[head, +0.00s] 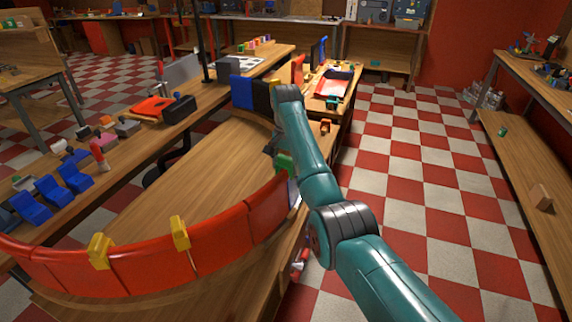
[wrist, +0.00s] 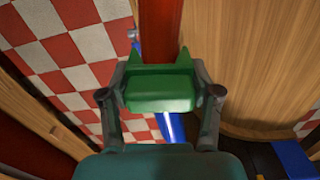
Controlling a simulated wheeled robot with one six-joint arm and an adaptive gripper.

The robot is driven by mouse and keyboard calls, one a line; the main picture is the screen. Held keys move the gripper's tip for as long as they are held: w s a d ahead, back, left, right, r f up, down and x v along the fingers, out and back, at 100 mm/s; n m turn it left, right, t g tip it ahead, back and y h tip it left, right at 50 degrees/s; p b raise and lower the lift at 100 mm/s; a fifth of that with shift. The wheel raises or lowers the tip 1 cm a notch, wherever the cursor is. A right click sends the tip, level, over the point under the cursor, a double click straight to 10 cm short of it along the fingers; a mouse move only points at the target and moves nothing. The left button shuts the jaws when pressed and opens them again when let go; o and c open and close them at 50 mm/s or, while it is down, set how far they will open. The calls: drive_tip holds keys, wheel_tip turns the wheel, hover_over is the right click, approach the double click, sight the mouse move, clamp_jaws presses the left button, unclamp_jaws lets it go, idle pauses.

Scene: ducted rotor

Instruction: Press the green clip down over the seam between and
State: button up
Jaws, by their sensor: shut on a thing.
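My gripper (wrist: 160,84) is shut on the green clip (wrist: 160,92), with one finger on each side of it. In the head view the green clip (head: 284,163) shows at the far right end of the curved red wall (head: 222,246). In the wrist view a red panel (wrist: 160,32) runs up to the clip, and a narrow blue and white strip (wrist: 172,128) shows on its near side. The clip covers the place where they meet. I cannot tell whether the clip touches the panel tops or hangs just above them.
Two yellow clips (head: 100,250) (head: 180,233) sit on the red wall's seams. Blue (head: 243,92) and black (head: 262,97) panels stand beyond my gripper. Blue blocks (head: 74,176) and tools lie on the left bench.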

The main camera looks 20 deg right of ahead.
drive_tip(key=shift+f, duration=0.15)
idle(0.3)
drive_tip(key=o, duration=1.2)
drive_tip(key=shift+c, duration=0.2)
wheel_tip(320, 180, up, 8)
drive_tip(key=shift+f, duration=0.25)
